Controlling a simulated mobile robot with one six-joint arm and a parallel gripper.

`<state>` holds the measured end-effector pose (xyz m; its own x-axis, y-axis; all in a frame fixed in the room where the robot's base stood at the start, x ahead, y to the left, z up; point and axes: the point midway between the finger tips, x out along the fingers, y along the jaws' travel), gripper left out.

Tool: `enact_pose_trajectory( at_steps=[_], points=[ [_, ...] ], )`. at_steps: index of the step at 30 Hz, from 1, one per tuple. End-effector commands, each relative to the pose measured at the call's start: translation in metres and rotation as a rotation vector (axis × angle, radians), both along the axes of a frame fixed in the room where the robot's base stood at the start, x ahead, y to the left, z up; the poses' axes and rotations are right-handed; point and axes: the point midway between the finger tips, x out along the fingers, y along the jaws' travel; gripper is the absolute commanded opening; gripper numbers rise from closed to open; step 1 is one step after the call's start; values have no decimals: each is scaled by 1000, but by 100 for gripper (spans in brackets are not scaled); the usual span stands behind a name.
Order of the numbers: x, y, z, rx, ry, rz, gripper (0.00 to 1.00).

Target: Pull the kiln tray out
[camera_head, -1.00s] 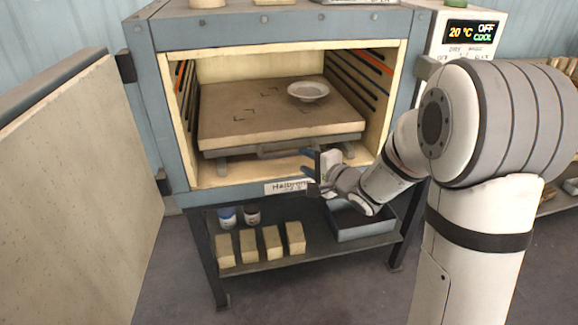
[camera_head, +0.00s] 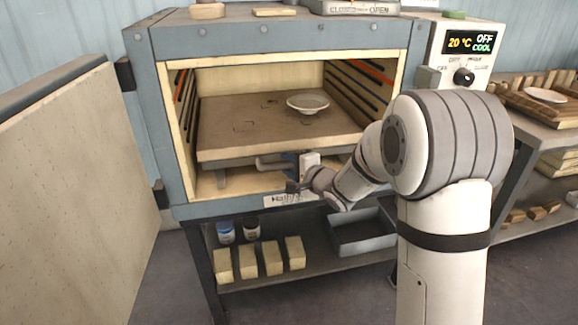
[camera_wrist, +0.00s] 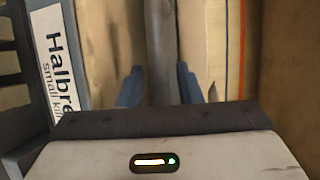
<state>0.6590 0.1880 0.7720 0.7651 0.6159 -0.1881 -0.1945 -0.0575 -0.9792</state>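The kiln tray (camera_head: 222,134) is a flat brown slab inside the open kiln, with its front edge near the kiln mouth. A shallow white dish (camera_head: 308,103) sits on its right rear part. A grey handle bar (camera_head: 270,165) runs along the tray's front. My gripper (camera_head: 291,172) is at the right part of this handle.
The kiln door (camera_head: 75,190) stands open at the left. Below the kiln, a shelf holds several pale blocks (camera_head: 271,258), two jars (camera_head: 226,232) and a grey bin (camera_head: 362,240). A side table (camera_head: 540,125) stands right.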

Motion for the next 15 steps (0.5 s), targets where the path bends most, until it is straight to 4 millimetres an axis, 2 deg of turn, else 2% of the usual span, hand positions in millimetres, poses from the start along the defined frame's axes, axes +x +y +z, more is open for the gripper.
enact_pose_trajectory(
  at_steps=[2,11,15],
  points=[
    [0,0,0,0,0,0,25],
    [-1,1,0,0,0,2,1],
    [-1,2,0,0,0,2,0]
  ],
)
